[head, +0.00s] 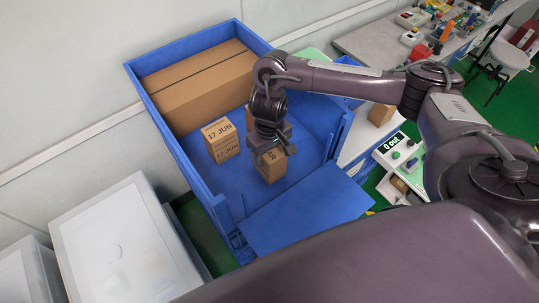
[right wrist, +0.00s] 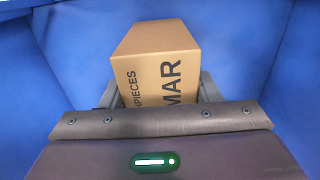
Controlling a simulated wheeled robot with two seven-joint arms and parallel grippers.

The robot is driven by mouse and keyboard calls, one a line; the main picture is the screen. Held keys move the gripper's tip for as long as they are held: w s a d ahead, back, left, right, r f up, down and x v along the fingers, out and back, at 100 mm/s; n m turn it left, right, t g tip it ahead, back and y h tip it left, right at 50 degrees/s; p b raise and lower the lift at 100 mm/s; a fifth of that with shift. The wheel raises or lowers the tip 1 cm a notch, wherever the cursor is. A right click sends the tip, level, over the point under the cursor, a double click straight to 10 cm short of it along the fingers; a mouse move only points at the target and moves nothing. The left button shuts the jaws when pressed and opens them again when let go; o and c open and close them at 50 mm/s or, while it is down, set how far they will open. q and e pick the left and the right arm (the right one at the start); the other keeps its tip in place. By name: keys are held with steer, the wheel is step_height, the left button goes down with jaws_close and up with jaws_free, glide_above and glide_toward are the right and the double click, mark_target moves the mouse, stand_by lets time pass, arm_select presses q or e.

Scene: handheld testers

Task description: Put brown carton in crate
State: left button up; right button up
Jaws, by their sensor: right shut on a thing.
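My right gripper (head: 270,152) reaches down into the large blue crate (head: 192,180) and is shut on a small brown carton (head: 271,170). In the right wrist view this carton (right wrist: 158,78) sits between the two fingers, with "MAR" printed on its side and blue surfaces around it. The carton is inside the crate walls, close to the floor; I cannot tell if it touches. Its upper part is hidden by the gripper in the head view. My left gripper is not in view.
A brown carton marked "17 JUN" (head: 221,140) stands just left of the held one. A long brown box (head: 200,88) fills the crate's back. The crate's front flap (head: 305,212) is folded down. A small carton (head: 380,114) and a tester marked "0 out" (head: 393,146) are at right.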

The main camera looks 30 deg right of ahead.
steer(key=shift+f, duration=0.35)
steer(key=o, duration=1)
steer(key=shift+o, duration=0.3)
steer(key=shift+r, duration=0.1)
step_height(320, 180, up, 11)
steer(key=p, duration=0.3)
steer(key=shift+r, duration=0.55)
